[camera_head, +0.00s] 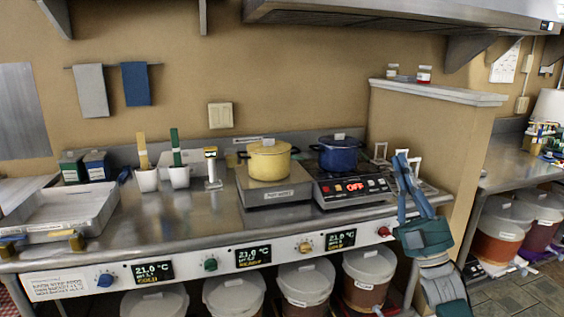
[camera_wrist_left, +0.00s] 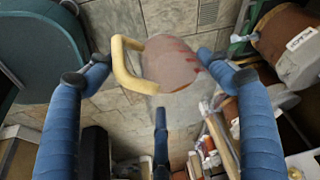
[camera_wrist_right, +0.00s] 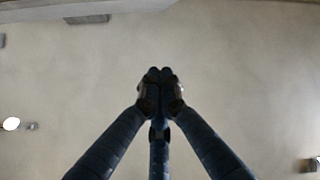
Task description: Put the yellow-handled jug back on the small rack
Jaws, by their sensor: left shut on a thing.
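The yellow-handled jug (camera_wrist_left: 178,62) is clear with a pinkish-red round face, and its yellow handle (camera_wrist_left: 122,62) is on the left in the left wrist view. My left gripper (camera_wrist_left: 155,62) is shut on the jug, over a tiled floor; it is outside the head view. My right gripper (camera_head: 401,158) points up in front of the counter's right end. Its fingers are together and empty in the right wrist view (camera_wrist_right: 160,77). White frames (camera_head: 414,161) stand behind it, partly hidden; I cannot tell if they are the small rack.
A metal tray (camera_head: 62,211) is at the left. Lidded buckets (camera_head: 305,284) stand below. In the left wrist view, a brown bucket (camera_wrist_left: 282,36) is close at right.

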